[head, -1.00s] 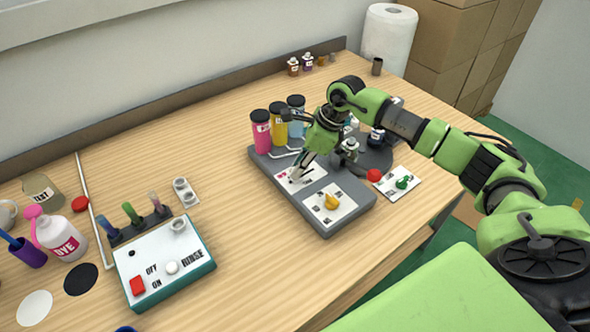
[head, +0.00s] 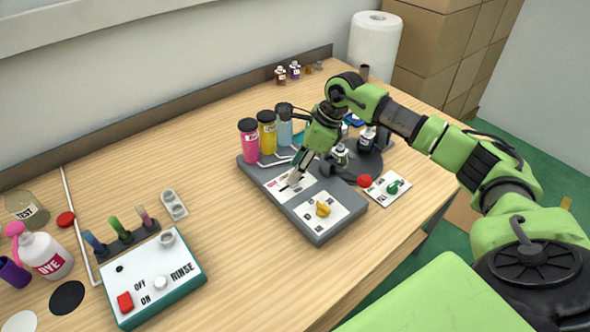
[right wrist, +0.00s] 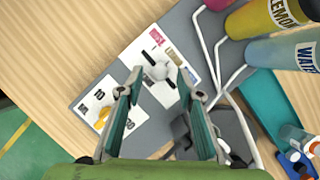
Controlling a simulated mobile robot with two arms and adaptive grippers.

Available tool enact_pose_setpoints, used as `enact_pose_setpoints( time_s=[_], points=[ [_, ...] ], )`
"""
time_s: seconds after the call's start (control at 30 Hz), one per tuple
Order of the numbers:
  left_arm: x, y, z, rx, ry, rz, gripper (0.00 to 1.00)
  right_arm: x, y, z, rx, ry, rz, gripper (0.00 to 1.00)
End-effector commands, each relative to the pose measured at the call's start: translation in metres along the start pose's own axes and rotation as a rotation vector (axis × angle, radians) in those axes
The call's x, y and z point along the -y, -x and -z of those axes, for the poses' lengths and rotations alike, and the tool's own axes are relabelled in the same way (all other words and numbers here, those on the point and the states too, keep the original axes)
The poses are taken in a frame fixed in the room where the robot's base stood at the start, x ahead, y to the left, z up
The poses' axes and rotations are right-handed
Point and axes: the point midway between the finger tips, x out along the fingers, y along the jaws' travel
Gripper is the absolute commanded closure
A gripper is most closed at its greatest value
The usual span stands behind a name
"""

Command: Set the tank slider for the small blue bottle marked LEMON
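The slider card (head: 281,180) is a white plate on the grey machine, with pink, tan and grey marks in the right wrist view (right wrist: 150,38). Its pale slider knob (right wrist: 160,71) sits at a dark slot, beside the middle mark. My right gripper (head: 294,180) points down at the card; in the right wrist view its fingers (right wrist: 161,80) are apart, one on each side of the knob, contact unclear. Behind stand a pink tank (head: 249,143), a yellow tank marked LEMON (right wrist: 270,14) and a blue WATER tank (right wrist: 285,52). I cannot identify the small blue bottle. My left gripper is not in view.
A yellow dial (head: 323,209) sits on the machine's front card. A red button (head: 365,181) and a card with a green knob (head: 393,187) lie to its right. A rinse box (head: 155,280) stands at left. Small bottles (head: 288,73) stand at the back.

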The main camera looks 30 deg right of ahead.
Motion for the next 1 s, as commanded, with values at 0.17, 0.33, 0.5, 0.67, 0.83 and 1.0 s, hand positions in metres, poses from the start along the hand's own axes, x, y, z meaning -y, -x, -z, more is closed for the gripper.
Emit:
enact_pose_setpoints(
  time_s=[0.17,0.33,0.5,0.67,0.83,1.0],
  points=[
    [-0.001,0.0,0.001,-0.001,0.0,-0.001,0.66,0.001,0.04,-0.001,0.002,0.002,0.004,0.67],
    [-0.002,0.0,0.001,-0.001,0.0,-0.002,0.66,0.001,0.074,0.0,0.002,0.001,0.003,0.67],
    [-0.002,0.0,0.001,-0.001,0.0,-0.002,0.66,0.0,0.095,0.0,0.001,0.0,0.001,0.67],
    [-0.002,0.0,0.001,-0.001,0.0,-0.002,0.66,-0.001,0.103,-0.001,0.002,0.001,-0.001,0.67],
    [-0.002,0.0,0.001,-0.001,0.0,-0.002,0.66,-0.001,0.103,-0.001,0.002,0.001,-0.001,0.67],
    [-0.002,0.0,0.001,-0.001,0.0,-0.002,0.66,-0.001,0.103,-0.001,0.001,0.001,-0.001,0.67]
  ],
)
